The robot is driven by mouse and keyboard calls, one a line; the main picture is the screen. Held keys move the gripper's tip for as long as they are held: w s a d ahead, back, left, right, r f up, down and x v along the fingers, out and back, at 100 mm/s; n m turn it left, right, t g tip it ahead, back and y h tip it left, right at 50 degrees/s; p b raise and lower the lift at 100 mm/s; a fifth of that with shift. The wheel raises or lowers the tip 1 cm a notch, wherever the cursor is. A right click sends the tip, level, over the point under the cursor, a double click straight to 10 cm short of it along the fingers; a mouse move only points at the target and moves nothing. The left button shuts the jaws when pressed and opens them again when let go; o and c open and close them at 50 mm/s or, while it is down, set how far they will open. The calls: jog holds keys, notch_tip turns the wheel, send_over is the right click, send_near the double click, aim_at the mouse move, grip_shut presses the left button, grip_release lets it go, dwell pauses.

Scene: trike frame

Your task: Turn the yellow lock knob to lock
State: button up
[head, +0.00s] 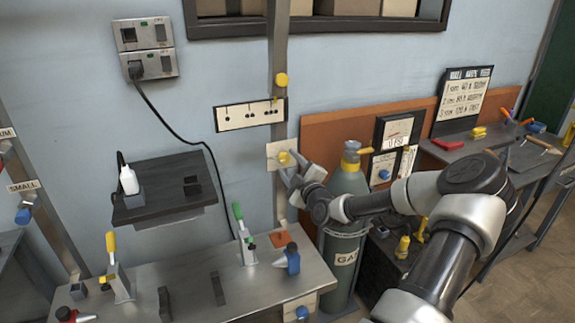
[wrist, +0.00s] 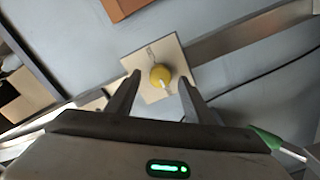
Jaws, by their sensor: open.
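The yellow lock knob (wrist: 160,76) sits on a pale square plate (wrist: 151,54) in the wrist view. A light pointer mark shows on the knob's lower right edge. My gripper (wrist: 161,82) is open, with one finger to each side of the knob and a gap on both sides. I cannot tell how far the fingertips are from the plate. In the head view the knob (head: 284,158) shows on its plate (head: 273,156) on the metal post, with my gripper (head: 287,172) just in front, partly hiding the plate.
A grey gas cylinder (head: 347,205) stands close under my arm. The workbench (head: 250,288) below carries clamps. A dark wall shelf (head: 165,195) is at left.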

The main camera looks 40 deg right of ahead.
jog(key=shift+x, duration=0.85)
jog(key=shift+c, duration=0.5)
jog(key=c, duration=0.9)
jog(key=shift+c, duration=0.2)
